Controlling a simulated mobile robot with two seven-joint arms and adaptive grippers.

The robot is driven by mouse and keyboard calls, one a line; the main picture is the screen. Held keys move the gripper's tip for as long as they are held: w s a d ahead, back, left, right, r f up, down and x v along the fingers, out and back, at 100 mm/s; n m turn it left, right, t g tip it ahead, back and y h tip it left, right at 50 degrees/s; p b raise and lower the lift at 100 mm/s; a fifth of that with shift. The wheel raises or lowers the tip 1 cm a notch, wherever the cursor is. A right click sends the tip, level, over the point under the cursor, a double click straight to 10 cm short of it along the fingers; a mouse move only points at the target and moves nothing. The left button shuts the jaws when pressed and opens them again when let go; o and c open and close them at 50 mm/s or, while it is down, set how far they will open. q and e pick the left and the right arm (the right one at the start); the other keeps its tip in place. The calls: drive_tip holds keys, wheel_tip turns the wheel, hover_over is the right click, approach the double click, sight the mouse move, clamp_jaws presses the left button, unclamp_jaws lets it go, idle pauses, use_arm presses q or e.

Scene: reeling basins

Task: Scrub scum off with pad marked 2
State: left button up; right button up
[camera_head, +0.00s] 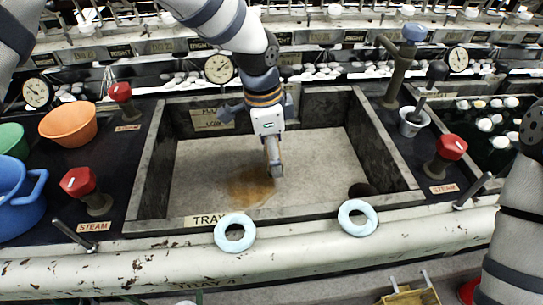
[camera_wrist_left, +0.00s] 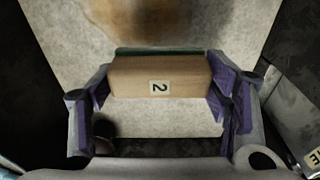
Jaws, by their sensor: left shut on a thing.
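The pad marked 2 (camera_wrist_left: 130,78) is a wooden block with a dark green edge and a label "2". My left gripper (camera_wrist_left: 160,95) is shut on it, purple-padded fingers at both ends. In the head view my left gripper (camera_head: 273,160) points down into the tray basin, just right of and behind the brown scum (camera_head: 247,188). The scum (camera_wrist_left: 165,25) also shows at the top of the left wrist view, beyond the pad. I cannot tell whether the pad touches the basin floor (camera_head: 325,165). My right gripper is out of view; only its arm shows at the right.
Dark stone walls (camera_head: 150,165) surround the basin. Two pale blue rings (camera_head: 234,247) lie on the front edge. Red steam knobs (camera_head: 78,181) stand on both sides. An orange bowl (camera_head: 68,123) and blue bucket (camera_head: 18,200) are at left. A round dark hole (camera_head: 362,190) is at the basin's front right.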

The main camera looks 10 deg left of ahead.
use_arm(q)
drive_tip(key=shift+d+r, duration=0.1)
drive_tip(key=shift+r, duration=2)
